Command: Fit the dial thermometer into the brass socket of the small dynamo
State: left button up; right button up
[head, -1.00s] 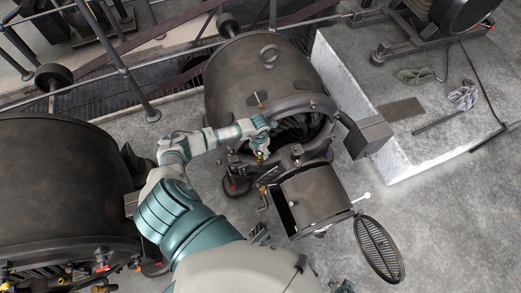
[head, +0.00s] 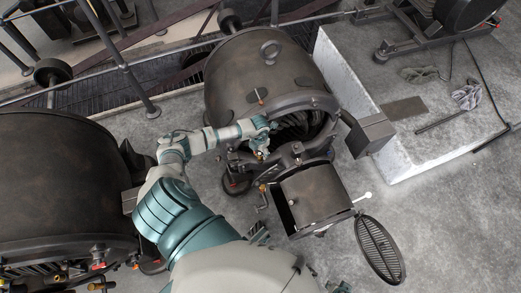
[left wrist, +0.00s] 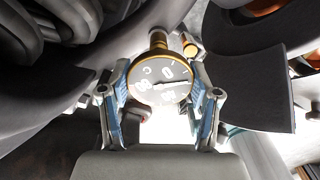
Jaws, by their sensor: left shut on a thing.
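The dial thermometer (left wrist: 160,82) has a round dark face with white marks and a brass rim. My left gripper (left wrist: 160,95) is shut on it, one finger on each side of the dial, in the left wrist view. Its brass neck (left wrist: 158,42) points up the picture toward dark metal. I cannot tell whether its tip is in a socket. A smaller brass fitting (left wrist: 190,44) shows just right of the neck. In the head view my left gripper (head: 261,146) is at the open front of the small dynamo (head: 250,75). My right gripper is not in view.
A bigger dynamo (head: 55,190) stands at the left. A dark box (head: 312,198) and an oval grille (head: 380,250) are in front of the small dynamo. A pale block (head: 400,150) with rags lies right. Railings (head: 125,70) run behind. Open floor shows at lower right.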

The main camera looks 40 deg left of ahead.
pick_arm(q)
jog(key=shift+f, duration=0.2)
jog(key=o, duration=1.6)
jog(key=shift+r, duration=0.1)
jog(key=shift+o, duration=0.2)
notch_tip(320, 180, up, 12)
jog(key=shift+a, duration=0.2)
